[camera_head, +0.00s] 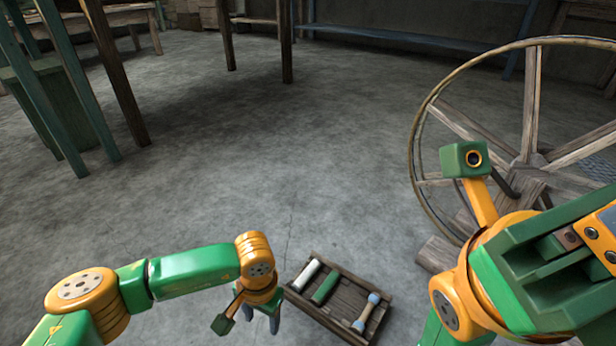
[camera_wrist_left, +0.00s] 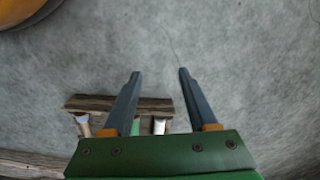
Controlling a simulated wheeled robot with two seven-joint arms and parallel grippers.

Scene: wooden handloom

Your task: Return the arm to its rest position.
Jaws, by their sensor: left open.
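My left arm (camera_head: 195,270) comes in from the lower left, its links green and orange. My right arm (camera_head: 500,270) fills the lower right of the head view. I do not see its gripper fingers.
A wooden tray (camera_head: 318,312) holds a white spool (camera_head: 306,275), a green spool (camera_head: 325,287) and a blue-ended wooden piece (camera_head: 366,312). A large spoked wheel (camera_head: 530,100) stands at right, behind my right arm. Wooden posts (camera_head: 115,75) stand at left. The middle floor is clear.

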